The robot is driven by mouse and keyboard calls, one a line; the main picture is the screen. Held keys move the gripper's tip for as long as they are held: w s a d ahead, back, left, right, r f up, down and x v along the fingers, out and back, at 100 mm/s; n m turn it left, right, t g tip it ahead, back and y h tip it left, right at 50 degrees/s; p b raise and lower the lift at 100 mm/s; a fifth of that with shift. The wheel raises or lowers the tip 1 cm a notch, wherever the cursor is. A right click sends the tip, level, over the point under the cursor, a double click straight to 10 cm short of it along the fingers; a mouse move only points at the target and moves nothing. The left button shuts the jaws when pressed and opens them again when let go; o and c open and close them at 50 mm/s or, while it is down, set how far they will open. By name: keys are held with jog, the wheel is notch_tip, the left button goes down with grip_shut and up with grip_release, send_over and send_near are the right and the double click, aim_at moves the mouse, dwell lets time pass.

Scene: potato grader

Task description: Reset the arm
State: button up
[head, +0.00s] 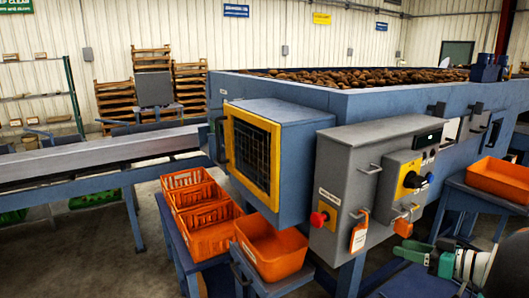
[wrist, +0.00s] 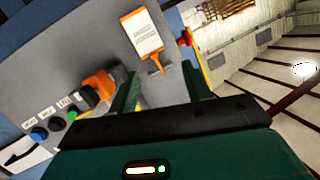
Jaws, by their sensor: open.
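My gripper (head: 424,256) is at the lower right of the head view, in front of the grey control cabinet (head: 350,165). The view is tilted. I cannot tell the exact gap to the panel.
The cabinet carries a red stop button (head: 318,218) and a hanging tag (head: 359,236). An orange bin (head: 270,250) stands to the left of it, an orange tray (head: 498,178) on a blue table to the right.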

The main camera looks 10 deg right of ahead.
jog(key=s+a+g, duration=0.3)
jog(key=a+g, duration=0.4)
jog(key=a, duration=1.2)
jog(key=s+a+m+h, duration=0.3)
jog(key=s+a+h, duration=0.5)
jog(key=s+a, duration=0.3)
jog(key=shift+s+a+r+m+g+h, duration=0.25)
jog(key=shift+s+r+m+g+h, duration=0.05)
jog(key=shift+s+r+m, duration=0.1)
